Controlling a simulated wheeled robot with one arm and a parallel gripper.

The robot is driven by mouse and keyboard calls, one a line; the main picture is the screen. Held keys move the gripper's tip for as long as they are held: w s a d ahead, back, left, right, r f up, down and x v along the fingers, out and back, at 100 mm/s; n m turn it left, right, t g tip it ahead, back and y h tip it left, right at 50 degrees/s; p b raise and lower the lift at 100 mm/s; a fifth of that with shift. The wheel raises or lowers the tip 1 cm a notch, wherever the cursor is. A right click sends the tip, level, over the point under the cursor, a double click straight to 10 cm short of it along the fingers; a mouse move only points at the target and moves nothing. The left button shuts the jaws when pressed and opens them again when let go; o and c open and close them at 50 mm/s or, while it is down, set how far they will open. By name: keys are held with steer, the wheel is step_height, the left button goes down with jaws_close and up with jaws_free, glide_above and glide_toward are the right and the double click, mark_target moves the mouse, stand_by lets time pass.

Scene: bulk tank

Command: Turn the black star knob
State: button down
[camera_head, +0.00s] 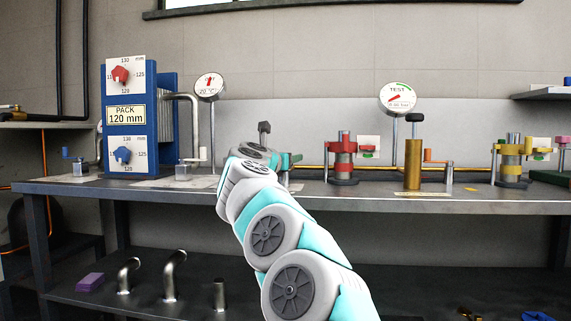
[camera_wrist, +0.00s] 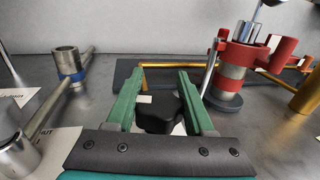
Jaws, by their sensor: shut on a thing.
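The black star knob (camera_wrist: 158,115) sits between the two green fingers of my gripper (camera_wrist: 160,85) in the wrist view. My gripper is shut on the knob, with one finger on each side of it. The knob's lower part and stem are hidden by the gripper's dark front plate. In the head view, my arm covers the knob, and only part of my gripper (camera_head: 291,163) shows over the bench.
A red clamped fitting (camera_wrist: 236,70) stands close on the right of my gripper. A steel fitting with a blue band (camera_wrist: 68,65) is on the left. A brass cylinder (camera_head: 413,163) and a blue PACK 120 mm unit (camera_head: 126,117) stand on the bench (camera_head: 400,205).

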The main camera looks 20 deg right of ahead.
steer(key=shift+s+d+r+m+g+h+p, duration=0.1)
steer(key=shift+m+g+h+p, duration=0.25)
steer(key=shift+m+g+h, duration=0.2)
steer(key=shift+s+d+r+m+g+h+p, duration=0.1)
steer(key=shift+m+g+h+p, duration=0.3)
steer(key=shift+g, duration=0.25)
steer(key=m+g+p, duration=0.1)
steer(key=m+g+h+p, duration=0.2)
steer(key=g+p, duration=0.1)
steer(key=shift+s+d+r, duration=0.1)
steer(key=shift+s+r, duration=0.05)
steer(key=shift+s, duration=0.15)
steer(key=m+g+p, duration=0.1)
steer(key=g+p, duration=0.1)
steer(key=p, duration=0.1)
steer(key=m+g+h+p, duration=0.1)
steer(key=g+p, duration=0.1)
steer(key=p, duration=0.1)
steer(key=shift+s+d+m, duration=0.15)
steer(key=shift+s+m, duration=0.2)
steer(key=m+g+p, duration=0.1)
steer(key=g+p, duration=0.1)
steer(key=p, duration=0.1)
steer(key=shift+s+p, duration=0.2)
steer(key=shift+p, duration=0.1)
steer(key=shift+f+m+g, duration=0.3)
steer(key=shift+g, duration=0.1)
steer(key=shift+c, duration=1.4)
jaws_free()
